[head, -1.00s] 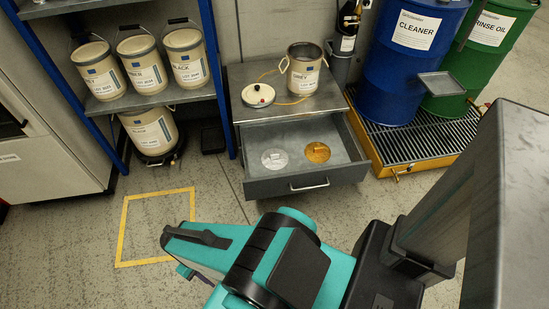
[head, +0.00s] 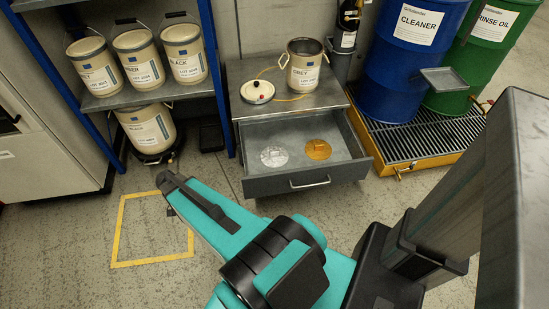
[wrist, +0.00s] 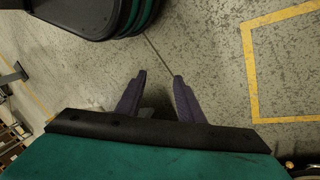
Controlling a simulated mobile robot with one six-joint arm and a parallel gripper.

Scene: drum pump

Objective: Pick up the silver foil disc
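The silver foil disc (head: 274,157) lies flat in the open drawer (head: 258,187), on the left side of its floor. A gold disc (head: 318,149) lies to its right in the same drawer. In the wrist view my gripper (wrist: 157,82) has its two dark fingers spread apart with bare floor between them. It is open and empty. In the head view my arm reaches left over the floor, in front of and below the drawer, and the fingers are hard to make out. The gripper is apart from the disc, and the disc is not in the wrist view.
The drawer belongs to a metal cabinet (head: 240,75) bearing an open grey-paint can (head: 304,65) and a lid (head: 257,91). A shelf with several cans stands left. A blue drum (head: 405,60) and a green drum (head: 478,70) stand right. A yellow floor square (head: 119,230) is clear.

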